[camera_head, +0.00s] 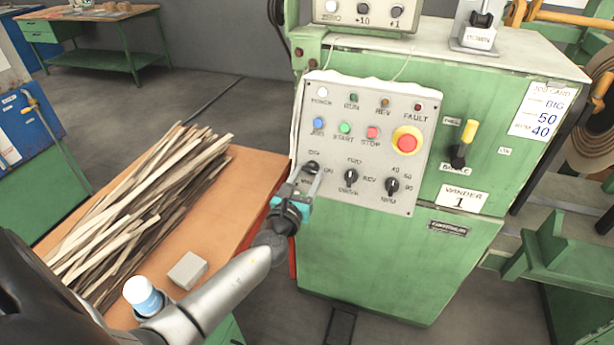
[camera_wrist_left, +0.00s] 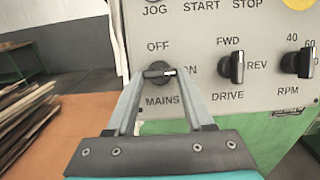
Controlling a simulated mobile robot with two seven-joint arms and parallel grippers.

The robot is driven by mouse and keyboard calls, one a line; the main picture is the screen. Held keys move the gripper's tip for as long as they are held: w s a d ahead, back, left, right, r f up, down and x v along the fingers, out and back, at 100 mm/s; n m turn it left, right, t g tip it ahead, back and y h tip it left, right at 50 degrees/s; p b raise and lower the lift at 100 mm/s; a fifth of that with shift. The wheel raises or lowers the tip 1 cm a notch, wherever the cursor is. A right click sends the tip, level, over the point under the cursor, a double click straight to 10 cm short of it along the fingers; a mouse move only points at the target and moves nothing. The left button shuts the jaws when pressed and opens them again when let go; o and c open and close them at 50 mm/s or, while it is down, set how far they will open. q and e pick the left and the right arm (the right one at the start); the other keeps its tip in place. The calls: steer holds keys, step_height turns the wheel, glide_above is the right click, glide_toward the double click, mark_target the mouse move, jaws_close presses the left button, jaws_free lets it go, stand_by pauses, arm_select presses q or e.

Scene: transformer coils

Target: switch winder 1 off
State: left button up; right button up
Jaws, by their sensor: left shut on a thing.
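Winder 1 is a green cabinet (camera_head: 400,262) with a "WINDER 1" label (camera_head: 463,199) and a grey control panel (camera_head: 372,107). The black MAINS knob (camera_head: 312,167) sits at the panel's lower left, between OFF above and ON at its right. In the left wrist view the MAINS knob (camera_wrist_left: 159,70) lies level, toward ON, which a finger partly covers. My left gripper (camera_head: 309,176) is shut on this knob, with a fingertip on each side of it in the left wrist view (camera_wrist_left: 160,74). The POWER lamp (camera_head: 323,92) looks white. My right gripper is not in view.
The DRIVE knob (camera_head: 351,177) and RPM knob (camera_head: 392,186) are close to the right. A red stop button (camera_head: 407,140) and yellow-handled brake lever (camera_head: 465,140) are farther right. An orange-topped bench (camera_head: 255,172) with wooden strips (camera_head: 140,205) stands left.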

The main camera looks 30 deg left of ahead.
arm_select(q)
jaws_close()
